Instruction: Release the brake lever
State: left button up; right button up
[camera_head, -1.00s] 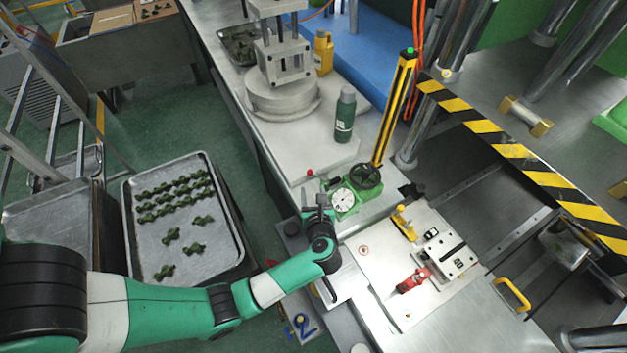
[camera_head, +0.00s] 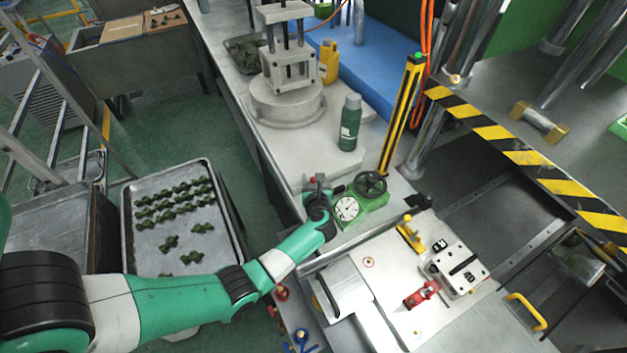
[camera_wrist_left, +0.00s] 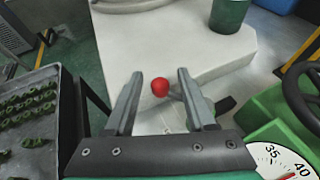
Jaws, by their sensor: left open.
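A small lever with a round red knob (camera_wrist_left: 160,87), which looks like the brake lever, stands at the edge of the pale machine table. In the left wrist view the knob shows between the two fingertips of my left gripper (camera_wrist_left: 156,80). The fingers are apart, and I see no clear contact. In the head view my left gripper (camera_head: 318,184) is beside the green gauge block and largely covers the lever; a bit of red shows there. My right gripper is in neither view.
The green block with a dial gauge (camera_head: 347,208) and black handwheel (camera_head: 370,184) is close on the right. A green bottle (camera_head: 350,122) stands behind. A tray of green wax parts (camera_head: 180,225) is at left. A fixture plate with a red clamp (camera_head: 421,294) lies at front right.

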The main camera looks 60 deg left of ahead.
pick_arm(q)
grip_shut()
jog(key=shift+a+r+m+t+p, duration=0.15)
jog(key=shift+m+t+p, duration=0.25)
jog(key=shift+p, duration=0.3)
jog(key=m+t+h+p, duration=0.1)
jog(key=p, duration=0.1)
jog(key=w+m+t+h+p, duration=0.1)
jog(key=p, duration=0.1)
jog(key=a+m+t+h+p, duration=0.1)
jog(key=m+t+p, duration=0.1)
jog(key=shift+w+a+r, duration=0.1)
jog(key=shift+w, duration=0.2)
jog(key=shift+w+f+m+t+h+p, duration=0.15)
jog(key=shift+w+m+t+h+p, duration=0.1)
jog(key=shift+m+t+h+p, duration=0.25)
jog(key=shift+w+f+m+t+h+p, duration=0.15)
jog(key=shift+w+m+t+h+p, duration=0.15)
jog(key=shift+m+h+p, duration=0.3)
grip_release()
